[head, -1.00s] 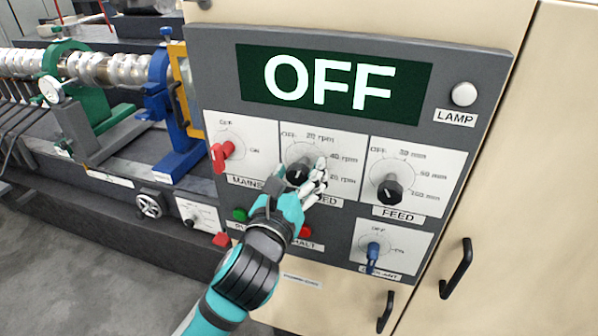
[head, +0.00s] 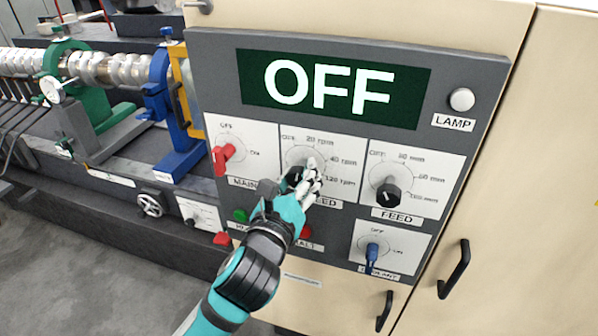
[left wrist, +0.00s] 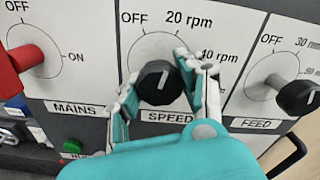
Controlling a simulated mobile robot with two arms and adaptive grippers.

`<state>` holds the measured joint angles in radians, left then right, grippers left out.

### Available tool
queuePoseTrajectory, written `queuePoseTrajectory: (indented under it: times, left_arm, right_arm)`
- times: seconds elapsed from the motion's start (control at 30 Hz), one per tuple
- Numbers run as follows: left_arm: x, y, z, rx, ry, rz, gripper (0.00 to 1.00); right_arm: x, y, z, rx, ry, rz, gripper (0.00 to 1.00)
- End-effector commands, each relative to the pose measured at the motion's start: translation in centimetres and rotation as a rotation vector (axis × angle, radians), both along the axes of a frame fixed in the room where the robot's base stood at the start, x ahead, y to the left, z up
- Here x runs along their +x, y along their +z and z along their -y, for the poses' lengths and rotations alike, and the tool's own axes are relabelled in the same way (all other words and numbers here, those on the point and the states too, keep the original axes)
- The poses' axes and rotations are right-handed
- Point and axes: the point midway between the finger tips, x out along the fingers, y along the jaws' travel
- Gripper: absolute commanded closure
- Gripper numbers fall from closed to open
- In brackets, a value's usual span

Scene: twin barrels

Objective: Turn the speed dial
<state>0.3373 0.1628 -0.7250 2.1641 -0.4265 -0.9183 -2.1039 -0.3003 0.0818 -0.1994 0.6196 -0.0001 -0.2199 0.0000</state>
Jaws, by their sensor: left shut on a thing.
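The speed dial (left wrist: 157,86) is a round black knob with a white mark, on a white plate labelled SPEED. Its mark points up and slightly right, toward 20 rpm. My left gripper (head: 311,176) is shut on the dial, with one finger on each side of it in the left wrist view (left wrist: 163,88). In the head view the fingers hide most of the knob. The display (head: 335,112) above reads OFF. My right gripper is not in view.
The red mains switch (head: 224,157) is left of the dial and the black feed dial (head: 388,194) right of it. A blue coolant switch (head: 372,256), green button (head: 240,215) and red button (head: 305,231) sit below.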

Motion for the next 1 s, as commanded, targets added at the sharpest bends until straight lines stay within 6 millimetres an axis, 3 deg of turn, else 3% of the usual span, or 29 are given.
queuePoseTrajectory:
  times: [0.2, 0.6, 1.0]
  left_arm:
    - [0.0, 0.2, 0.0, -0.178, 0.001, -0.062, 0.95]
    - [0.0, 0.2, 0.1, -0.497, 0.001, -0.164, 0.95]
    - [0.0, 0.1, 0.1, -0.664, 0.001, -0.216, 0.95]
  right_arm:
    - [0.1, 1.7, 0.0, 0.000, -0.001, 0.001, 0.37]
    - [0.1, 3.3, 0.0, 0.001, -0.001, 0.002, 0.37]
    - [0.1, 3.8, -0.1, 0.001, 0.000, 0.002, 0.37]
